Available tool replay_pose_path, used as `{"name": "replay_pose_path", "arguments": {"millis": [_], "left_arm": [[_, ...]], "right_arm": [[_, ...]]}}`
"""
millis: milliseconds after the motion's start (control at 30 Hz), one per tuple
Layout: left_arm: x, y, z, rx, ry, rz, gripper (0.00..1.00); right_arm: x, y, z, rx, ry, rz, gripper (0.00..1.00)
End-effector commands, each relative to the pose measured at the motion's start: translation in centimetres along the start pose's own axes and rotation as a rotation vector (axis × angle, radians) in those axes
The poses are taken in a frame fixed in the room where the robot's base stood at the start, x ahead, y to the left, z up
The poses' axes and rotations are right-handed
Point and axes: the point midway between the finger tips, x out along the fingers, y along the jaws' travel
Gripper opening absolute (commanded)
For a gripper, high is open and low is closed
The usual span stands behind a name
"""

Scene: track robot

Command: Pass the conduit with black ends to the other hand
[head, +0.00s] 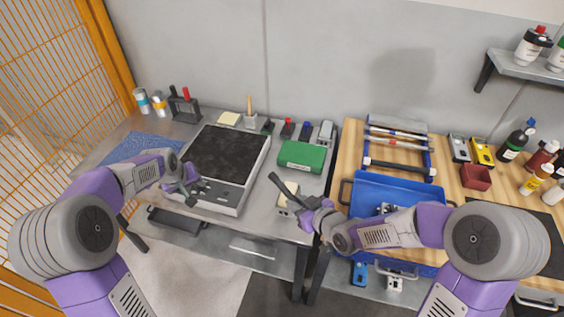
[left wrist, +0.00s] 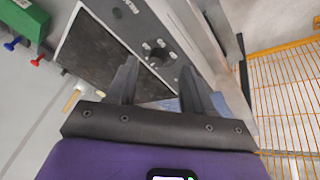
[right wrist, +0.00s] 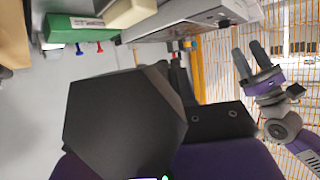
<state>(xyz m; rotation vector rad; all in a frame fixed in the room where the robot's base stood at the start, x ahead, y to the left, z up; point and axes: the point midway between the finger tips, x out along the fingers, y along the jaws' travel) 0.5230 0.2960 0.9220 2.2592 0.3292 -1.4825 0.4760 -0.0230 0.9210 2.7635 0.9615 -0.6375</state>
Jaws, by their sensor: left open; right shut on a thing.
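My right gripper (head: 308,205) is shut on a dark rod, taken as the conduit (head: 282,189), which slants up to the left over the grey bench's right end. In the right wrist view a large black six-sided end of the conduit (right wrist: 125,118) fills the near part and hides much of the fingers and the rest of the conduit. My left gripper (head: 190,188) is open and empty over the front left of the black-topped device. Its two fingers are apart in the left wrist view (left wrist: 160,88), with nothing between them. The two grippers are well apart.
The black-topped device (head: 238,200) stands on the grey bench, with a green box (head: 302,157) right of it. A rack (head: 429,155) with several rods and a blue tray (head: 352,193) occupy the wooden bench. Bottles stand at the right. Air between my grippers is clear.

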Motion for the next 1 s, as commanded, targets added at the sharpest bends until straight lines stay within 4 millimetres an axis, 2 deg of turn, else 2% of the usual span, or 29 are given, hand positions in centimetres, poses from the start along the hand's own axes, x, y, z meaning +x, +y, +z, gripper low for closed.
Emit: {"name": "replay_pose_path", "arguments": {"millis": [33, 100, 167, 200, 300, 400, 500, 600, 767, 867, 1000], "left_arm": [[-2.1, 2.6, -1.2, -0.016, 0.000, 0.012, 0.52], [-3.8, 6.5, -1.1, -0.046, -0.039, 0.018, 0.52], [-4.8, 9.9, -0.3, -0.067, -0.083, 0.022, 0.52], [-5.4, 12.1, 0.5, -0.080, -0.111, 0.023, 0.52], [-7.0, 17.0, 2.7, -0.107, -0.180, 0.017, 0.52], [-8.6, 20.9, 5.1, -0.128, -0.239, 0.001, 0.52], [-10.0, 23.7, 7.1, -0.144, -0.281, -0.018, 0.52], [-10.9, 25.3, 8.5, -0.156, -0.308, -0.036, 0.52], [-11.3, 26.3, 9.6, -0.165, -0.326, -0.050, 0.52], [-10.3, 26.2, 10.0, -0.166, -0.329, -0.053, 0.52], [-8.1, 26.1, 10.8, -0.166, -0.329, -0.054, 0.52]], "right_arm": [[0.0, 0.0, 0.0, 0.000, 0.001, 0.000, 0.00], [0.0, 0.0, 0.0, 0.000, 0.001, 0.000, 0.00], [0.0, 0.0, 0.0, 0.000, 0.001, 0.000, 0.00], [0.0, 0.0, 0.0, 0.000, 0.001, 0.000, 0.00], [0.0, 0.0, 0.0, 0.000, 0.001, 0.000, 0.00], [0.0, 0.0, 0.0, 0.000, 0.001, 0.000, 0.00], [0.0, 0.0, 0.0, 0.000, 0.001, 0.000, 0.00], [0.0, 0.0, 0.0, 0.000, 0.001, 0.000, 0.00], [0.0, 0.0, 0.0, 0.000, 0.001, 0.000, 0.00], [0.0, 0.0, 0.0, 0.000, 0.001, 0.000, 0.00], [0.0, 0.0, 0.0, 0.000, 0.001, 0.000, 0.00]]}}
